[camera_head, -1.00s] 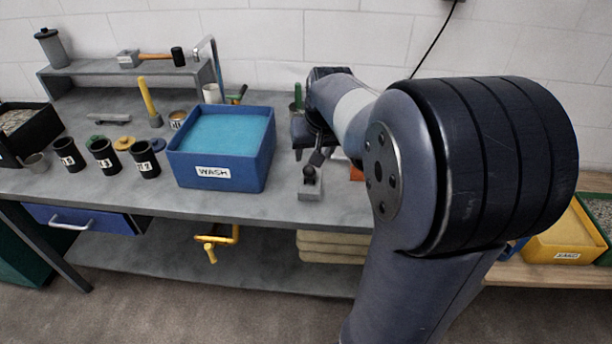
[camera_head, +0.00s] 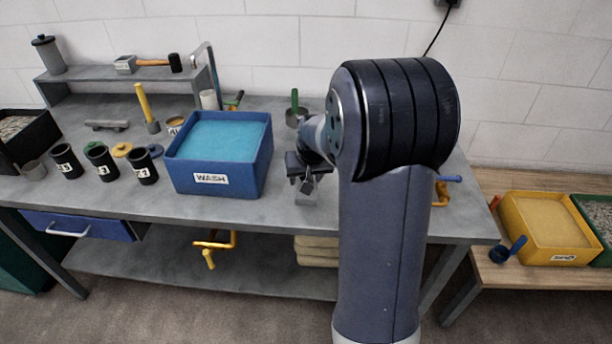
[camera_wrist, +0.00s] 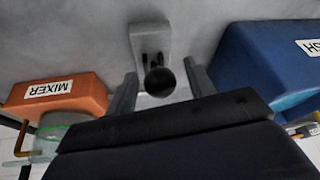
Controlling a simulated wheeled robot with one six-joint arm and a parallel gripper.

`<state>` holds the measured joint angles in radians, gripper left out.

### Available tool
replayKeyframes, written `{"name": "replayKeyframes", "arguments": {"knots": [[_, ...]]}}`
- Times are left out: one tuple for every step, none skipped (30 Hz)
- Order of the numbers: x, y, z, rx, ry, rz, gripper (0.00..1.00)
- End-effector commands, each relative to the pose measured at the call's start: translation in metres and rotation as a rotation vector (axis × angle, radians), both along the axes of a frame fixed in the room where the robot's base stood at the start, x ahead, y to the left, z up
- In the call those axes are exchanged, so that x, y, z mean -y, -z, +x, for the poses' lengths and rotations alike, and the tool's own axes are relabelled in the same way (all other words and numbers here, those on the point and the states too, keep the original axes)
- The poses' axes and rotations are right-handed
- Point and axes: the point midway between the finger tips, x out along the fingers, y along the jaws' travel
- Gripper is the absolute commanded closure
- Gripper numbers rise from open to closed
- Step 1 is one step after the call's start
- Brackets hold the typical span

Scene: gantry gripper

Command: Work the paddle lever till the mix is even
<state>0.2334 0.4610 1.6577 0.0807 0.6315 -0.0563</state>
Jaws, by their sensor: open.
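The paddle lever's grey base (camera_wrist: 151,40) stands on the bench, with a round black knob (camera_wrist: 160,82) on dark rods pointing toward the wrist camera. My gripper (camera_wrist: 159,70) is open, with one finger on each side of the knob; I cannot tell if either touches it. In the head view my gripper (camera_head: 307,178) is just above the lever's base (camera_head: 306,199) and hides most of the lever. The orange mixer box (camera_wrist: 88,92), labelled MIXER, is at left in the wrist view, beside a clear vessel with a green rim (camera_wrist: 48,140). The mix itself is not clearly visible.
The blue WASH tub (camera_head: 252,178) stands close left of my gripper. A green-handled cup (camera_head: 294,118) stands behind. Black cups (camera_head: 103,161) line the left front. A yellow sand tray (camera_head: 509,225) is on the wooden table at right. My arm hides the bench's right part.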

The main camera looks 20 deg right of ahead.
Motion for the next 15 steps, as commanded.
{"name": "replayKeyframes", "arguments": {"knots": [[-0.0001,0.0003,0.0001,0.0,0.0,0.0,0.49],[-0.0001,0.0002,0.0001,0.0,0.0,0.0,0.49],[-0.0001,0.0002,0.0001,0.0,0.0,0.0,0.49],[-0.0001,0.0001,0.0001,0.0,0.0,0.0,0.49],[-0.0001,0.0001,0.0001,0.0,0.0,0.0,0.49],[-0.0001,0.0001,0.0,0.0,0.0,0.0,0.5],[-0.0001,0.0,-0.0001,0.0,0.0,0.0,0.53],[-0.0001,0.0,-0.0001,0.0,0.0,0.0,0.55],[-0.0001,0.0,-0.0001,0.0,0.0,0.0,0.59],[-0.0001,-0.0001,0.0,0.0,0.0,0.0,0.61],[-0.0001,-0.0001,0.0,0.0,0.0,0.0,0.63],[0.0,-0.0001,-0.0001,0.0,0.0,0.0,0.67],[0.0,-0.0001,0.0,0.0,0.0,0.0,0.69],[0.0,-0.0001,0.0,0.0,0.0,0.0,0.72],[0.0,-0.0001,0.0,0.0,0.0,0.0,0.75]]}}
